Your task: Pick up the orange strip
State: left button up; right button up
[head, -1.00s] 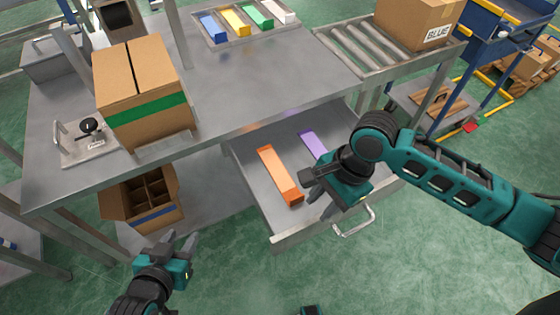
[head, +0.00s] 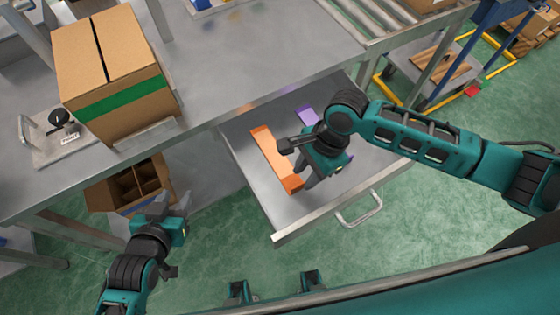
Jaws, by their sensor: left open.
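The orange strip (head: 268,148) lies in the open drawer (head: 287,213), along its left part. My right gripper (head: 306,173) is over the drawer, just right of the strip and close to its near end. It covers a small part of the strip's right edge; I see no grip on the strip. Its fingers are dark and partly hidden, so I cannot tell how far apart they are. My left gripper (head: 173,203) is open and empty, in front of the divided box under the table, well left of the drawer.
A purple strip (head: 306,115) lies in the drawer behind my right gripper. The drawer handle (head: 362,212) sticks out in front. A cardboard box with a green band (head: 120,98) stands on the table. A divided box (head: 130,188) sits below.

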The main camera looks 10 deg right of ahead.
aim_at(299, 185)
jog(key=b+x, duration=0.1)
jog(key=x, duration=0.4)
jog(key=shift+w+d, duration=0.1)
jog(key=shift+w, duration=0.05)
jog(key=shift+c, duration=0.4)
grip_shut()
